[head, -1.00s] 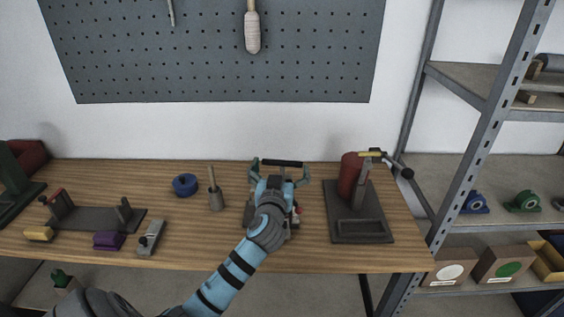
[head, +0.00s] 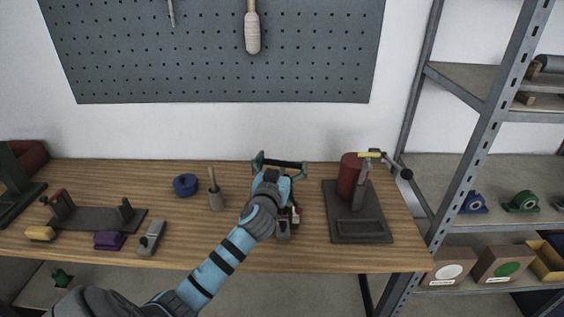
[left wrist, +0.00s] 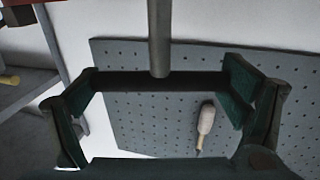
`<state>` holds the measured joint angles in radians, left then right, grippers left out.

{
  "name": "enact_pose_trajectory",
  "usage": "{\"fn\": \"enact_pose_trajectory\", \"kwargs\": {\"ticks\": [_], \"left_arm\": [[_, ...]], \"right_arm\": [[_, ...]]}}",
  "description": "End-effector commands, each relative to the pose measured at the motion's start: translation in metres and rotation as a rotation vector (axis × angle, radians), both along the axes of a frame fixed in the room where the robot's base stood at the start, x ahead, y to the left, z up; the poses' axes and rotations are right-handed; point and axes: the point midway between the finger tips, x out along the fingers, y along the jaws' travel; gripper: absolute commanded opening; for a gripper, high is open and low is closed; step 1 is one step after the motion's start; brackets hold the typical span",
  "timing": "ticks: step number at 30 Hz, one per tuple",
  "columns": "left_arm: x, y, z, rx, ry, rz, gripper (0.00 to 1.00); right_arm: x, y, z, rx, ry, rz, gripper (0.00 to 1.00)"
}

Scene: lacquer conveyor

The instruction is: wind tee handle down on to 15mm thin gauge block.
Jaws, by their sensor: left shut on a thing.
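My left gripper (head: 280,164) is over the bench, and its arm reaches in from the lower left. It is shut on the dark crossbar of the tee handle (left wrist: 150,82), with one finger at each end of the bar. In the left wrist view, which looks upside down, the grey rod (left wrist: 158,35) runs from the bar's middle. A small grey fixture (head: 284,231) with a red detail shows below the gripper, mostly hidden by my arm. I cannot make out the thin gauge block; that spot is covered. My right gripper is not in view.
A dark stand (head: 358,229) with a red cylinder (head: 350,175) and ball-ended lever is close on the right. A blue ring (head: 185,185) and a grey pot (head: 216,201) stand left. Further left are a fixture (head: 95,219) and yellow and purple blocks. A pegboard (head: 160,60) hangs behind.

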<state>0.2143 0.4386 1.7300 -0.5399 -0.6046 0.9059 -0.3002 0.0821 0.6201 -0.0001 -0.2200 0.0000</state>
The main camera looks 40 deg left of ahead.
Motion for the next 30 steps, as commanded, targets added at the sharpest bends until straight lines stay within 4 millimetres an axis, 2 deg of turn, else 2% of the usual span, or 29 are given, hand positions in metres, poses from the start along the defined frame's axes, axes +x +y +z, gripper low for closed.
{"fn": "enact_pose_trajectory", "kwargs": {"ticks": [5,6,7,17,20,23,30], "left_arm": [[0.0,0.001,-0.001,0.0,0.001,0.004,0.63],[0.0,0.001,-0.001,0.0,0.001,0.004,0.96],[0.0,0.001,-0.001,-0.001,0.0,0.004,1.0],[-0.001,0.0,-0.001,-0.001,0.0,0.003,1.0],[-0.007,-0.003,-0.001,0.0,0.0,0.003,1.0],[-0.026,-0.012,-0.001,0.0,0.001,0.002,1.0],[-0.086,-0.039,-0.001,-0.003,0.001,0.002,1.0]], "right_arm": [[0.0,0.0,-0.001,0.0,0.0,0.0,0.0],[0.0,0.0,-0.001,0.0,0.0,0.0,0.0],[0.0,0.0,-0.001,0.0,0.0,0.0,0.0],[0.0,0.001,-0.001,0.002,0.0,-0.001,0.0],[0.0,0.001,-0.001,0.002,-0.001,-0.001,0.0],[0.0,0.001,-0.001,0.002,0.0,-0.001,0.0],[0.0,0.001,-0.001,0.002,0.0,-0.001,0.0]]}}
